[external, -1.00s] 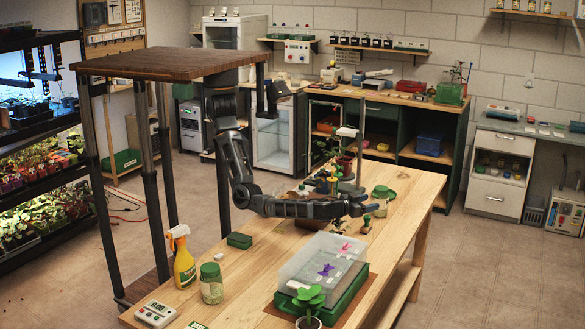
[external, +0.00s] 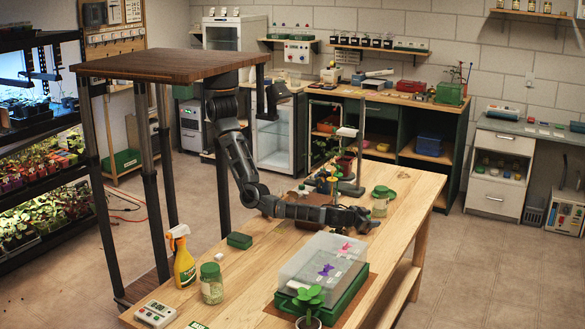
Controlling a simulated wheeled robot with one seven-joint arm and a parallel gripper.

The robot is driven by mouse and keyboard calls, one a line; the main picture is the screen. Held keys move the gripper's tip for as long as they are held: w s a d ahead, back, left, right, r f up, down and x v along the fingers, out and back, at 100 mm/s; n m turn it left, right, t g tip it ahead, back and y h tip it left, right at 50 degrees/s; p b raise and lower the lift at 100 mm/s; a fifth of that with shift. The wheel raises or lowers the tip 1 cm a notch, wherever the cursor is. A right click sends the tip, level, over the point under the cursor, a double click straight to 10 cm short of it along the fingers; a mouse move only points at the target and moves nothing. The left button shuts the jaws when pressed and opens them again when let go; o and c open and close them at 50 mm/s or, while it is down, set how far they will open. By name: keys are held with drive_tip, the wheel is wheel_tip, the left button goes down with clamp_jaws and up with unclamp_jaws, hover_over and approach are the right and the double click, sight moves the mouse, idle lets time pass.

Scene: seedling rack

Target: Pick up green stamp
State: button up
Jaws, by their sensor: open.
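I cannot tell for sure which thing is the green stamp. A small dark green block (external: 239,240) lies on the wooden bench left of my arm. A round green lid-like thing (external: 384,191) lies near the bench's right edge, by a clear jar (external: 380,208). My gripper (external: 372,222) is open and low over the bench's right side, just in front of the jar and behind the clear-lidded box. It is far to the right of the green block. My forearm hides part of the bench behind it.
A clear-lidded box on a green tray (external: 345,308) stands at the bench front, with a potted plant (external: 308,300) before it. A yellow spray bottle (external: 183,262), a green-lidded jar (external: 211,284) and a timer (external: 155,314) stand at left. A stand (external: 352,185) and small plants are behind my forearm.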

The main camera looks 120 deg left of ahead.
drive_tip(key=shift+c, duration=0.3)
drive_tip(key=c, duration=1)
drive_tip(key=shift+c, duration=0.2)
